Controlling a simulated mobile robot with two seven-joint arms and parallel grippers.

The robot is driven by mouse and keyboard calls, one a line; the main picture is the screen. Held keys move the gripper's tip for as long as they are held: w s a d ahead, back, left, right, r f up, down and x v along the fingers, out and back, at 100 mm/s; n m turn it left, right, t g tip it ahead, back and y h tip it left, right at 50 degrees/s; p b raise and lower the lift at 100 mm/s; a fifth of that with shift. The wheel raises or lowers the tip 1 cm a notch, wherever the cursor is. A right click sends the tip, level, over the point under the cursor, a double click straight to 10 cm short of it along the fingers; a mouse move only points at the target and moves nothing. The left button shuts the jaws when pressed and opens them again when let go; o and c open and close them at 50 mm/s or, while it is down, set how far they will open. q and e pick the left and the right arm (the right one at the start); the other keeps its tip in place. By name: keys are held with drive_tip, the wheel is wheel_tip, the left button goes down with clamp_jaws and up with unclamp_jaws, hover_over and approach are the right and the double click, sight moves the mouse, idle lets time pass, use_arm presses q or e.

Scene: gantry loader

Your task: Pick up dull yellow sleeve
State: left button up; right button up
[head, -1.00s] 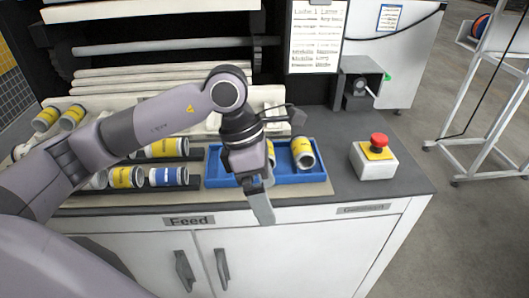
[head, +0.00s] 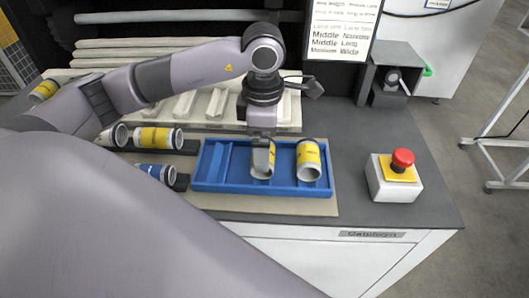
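Several grey sleeves with yellow bands are in view; I cannot tell which the task calls dull yellow. One yellow-banded sleeve (head: 269,164) stands tilted in the blue tray (head: 222,187), partly hidden by my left gripper (head: 262,158). Another yellow-banded sleeve (head: 309,162) leans in the tray's right compartment. My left gripper points down at the first sleeve, its near finger in front of it. The other finger is hidden, so I cannot see whether it grips. A yellow-banded sleeve (head: 157,138) lies in the dark rack to the left. My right gripper is not in view.
A blue-banded sleeve (head: 154,172) lies in the front rack. Another sleeve (head: 112,136) lies left of the rear rack's yellow one. A red emergency button (head: 402,159) on its white box stands right of the tray. A pale slotted fixture (head: 205,105) is behind.

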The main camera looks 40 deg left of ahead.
use_arm(q)
drive_tip(key=shift+a+f, duration=0.1)
drive_tip(key=shift+f, duration=1.85)
drive_tip(key=c, duration=1)
drive_tip(key=shift+r, duration=0.15)
